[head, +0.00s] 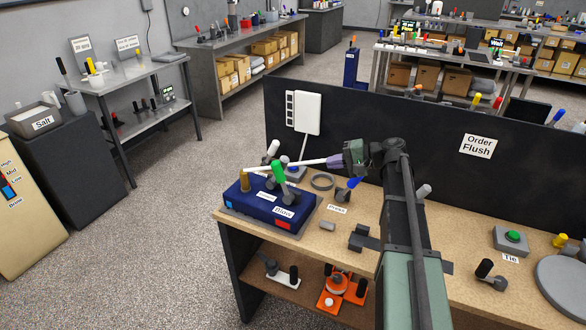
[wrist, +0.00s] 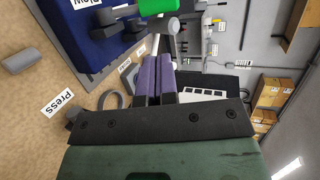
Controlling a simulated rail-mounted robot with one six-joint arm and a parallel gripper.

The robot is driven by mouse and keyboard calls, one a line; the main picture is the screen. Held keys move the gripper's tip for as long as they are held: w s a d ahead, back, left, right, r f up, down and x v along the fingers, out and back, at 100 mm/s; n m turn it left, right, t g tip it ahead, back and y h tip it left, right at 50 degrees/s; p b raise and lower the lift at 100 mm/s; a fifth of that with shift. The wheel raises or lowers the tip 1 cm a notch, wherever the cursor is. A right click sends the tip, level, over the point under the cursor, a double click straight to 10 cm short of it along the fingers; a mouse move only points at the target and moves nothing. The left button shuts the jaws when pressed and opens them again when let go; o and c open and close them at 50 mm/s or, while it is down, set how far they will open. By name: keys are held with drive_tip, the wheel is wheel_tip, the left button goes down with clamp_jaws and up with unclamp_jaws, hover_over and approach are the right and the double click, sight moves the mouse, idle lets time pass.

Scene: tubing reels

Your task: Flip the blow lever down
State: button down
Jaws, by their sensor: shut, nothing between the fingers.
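The blue box (head: 253,205) stands on the bench with several levers on top. A green-handled lever (head: 279,172) stands nearly upright above the label reading "Blow" (head: 284,212). Its green handle also shows at the top edge of the wrist view (wrist: 157,6). My gripper (head: 335,161) has purple fingers and is shut and empty, to the right of the green handle. In the wrist view the fingers (wrist: 154,62) lie together, below the handle. A pale rod lies in line with the fingers; I cannot tell whether it touches the lever.
A grey ring (head: 322,182) and a blue-handled lever (head: 350,187) stand right of the box. A dark partition (head: 400,135) runs behind the bench.

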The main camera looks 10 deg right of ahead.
drive_tip(key=b, duration=0.5)
approach(282, 182)
drive_tip(key=w+a, duration=0.3)
drive_tip(key=w+a+r, duration=0.1)
drive_tip(key=a, duration=0.1)
drive_tip(key=shift+w, duration=0.15)
drive_tip(key=shift+w+a, duration=0.2)
drive_tip(key=shift+a, duration=0.2)
drive_tip(key=shift+x, duration=0.85)
drive_tip(key=shift+w, duration=0.1)
drive_tip(key=shift+r, duration=0.1)
